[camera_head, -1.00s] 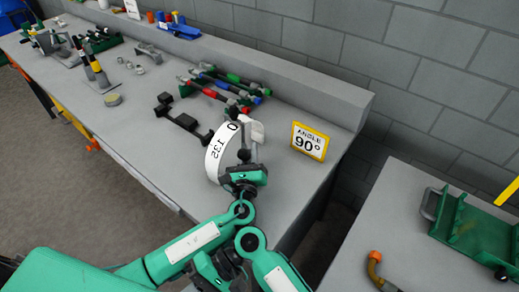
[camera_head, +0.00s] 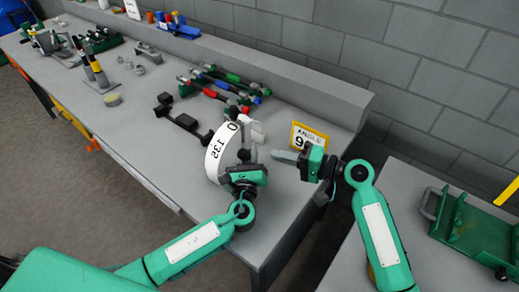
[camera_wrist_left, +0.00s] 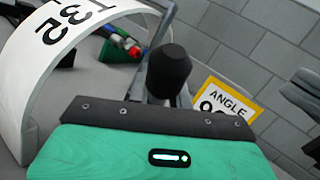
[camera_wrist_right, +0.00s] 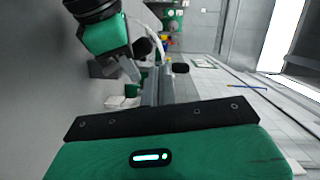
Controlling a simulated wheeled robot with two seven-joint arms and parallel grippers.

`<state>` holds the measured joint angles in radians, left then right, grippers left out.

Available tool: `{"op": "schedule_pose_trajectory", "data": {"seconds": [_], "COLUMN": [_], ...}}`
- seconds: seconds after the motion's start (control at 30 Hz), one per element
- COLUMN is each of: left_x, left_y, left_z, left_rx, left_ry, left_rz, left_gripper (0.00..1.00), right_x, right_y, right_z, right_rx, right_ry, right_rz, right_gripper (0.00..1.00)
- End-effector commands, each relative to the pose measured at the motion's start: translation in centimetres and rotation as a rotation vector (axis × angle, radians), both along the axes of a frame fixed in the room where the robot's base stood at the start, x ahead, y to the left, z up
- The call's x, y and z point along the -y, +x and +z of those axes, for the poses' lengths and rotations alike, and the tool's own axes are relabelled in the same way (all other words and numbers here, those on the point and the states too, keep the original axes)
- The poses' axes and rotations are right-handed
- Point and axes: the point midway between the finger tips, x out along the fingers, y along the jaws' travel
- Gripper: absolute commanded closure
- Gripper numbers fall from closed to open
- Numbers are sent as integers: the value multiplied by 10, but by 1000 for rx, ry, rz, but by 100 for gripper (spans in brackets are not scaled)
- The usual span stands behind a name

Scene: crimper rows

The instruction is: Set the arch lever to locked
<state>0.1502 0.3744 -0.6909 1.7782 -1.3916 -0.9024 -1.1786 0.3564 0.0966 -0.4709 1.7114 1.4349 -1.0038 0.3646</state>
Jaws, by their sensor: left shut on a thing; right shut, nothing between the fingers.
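Any locked mark is not readable.
A yellow-framed sign (camera_head: 308,129) reading "ANGLE" is partly covered by my right gripper. A green tray (camera_head: 478,231) sits on the right table. The bench's front left is clear.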

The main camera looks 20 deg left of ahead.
Motion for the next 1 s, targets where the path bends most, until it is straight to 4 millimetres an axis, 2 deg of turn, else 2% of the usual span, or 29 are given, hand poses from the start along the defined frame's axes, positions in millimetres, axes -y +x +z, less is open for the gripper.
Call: {"op": "schedule_pose_trajectory", "data": {"seconds": [0.2, 0.37, 0.47, 0.67, 1.0], "left_x": [-2, -2, -2, -2, -2], "left_y": [1, 1, 1, 1, 1], "left_z": [4, 4, 4, 4, 4], "left_rx": [8, 8, 8, 8, 8], "left_ry": [0, 0, 0, 0, 0], "left_rz": [5, 5, 5, 5, 5], "left_gripper": [100, 100, 100, 100, 100], "right_x": [32, 44, 44, 20, -49], "right_y": [20, 27, 30, 38, 60], "right_z": [-1, 0, 0, 0, -4], "right_rx": [277, 386, 413, 418, 415], "right_ry": [-34, -57, -61, -59, -60], "right_rz": [-93, -128, -136, -137, -135], "right_gripper": [100, 100, 100, 100, 100]}}
